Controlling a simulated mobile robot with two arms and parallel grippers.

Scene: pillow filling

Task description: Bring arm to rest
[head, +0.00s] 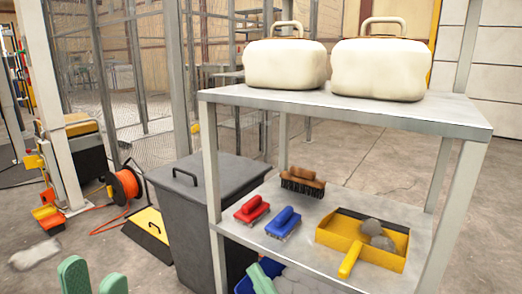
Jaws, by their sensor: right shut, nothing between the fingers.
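My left gripper (93,280) shows at the bottom left edge as two green fingertips with a clear gap between them. It is open, with nothing seen between the tips, above the concrete floor. My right gripper (261,278) shows at the bottom edge, in front of the shelf unit, as green tips close together. It is shut and empty. The rest of both grippers and both arms are below the picture.
A metal shelf unit (345,106) carries two cream bags on top. Its middle board holds a red brush (252,209), a blue brush (283,222), a brown brush (302,182) and a yellow dustpan (362,240). A grey bin (187,215) stands left of it. An orange cable reel (124,188) is further left.

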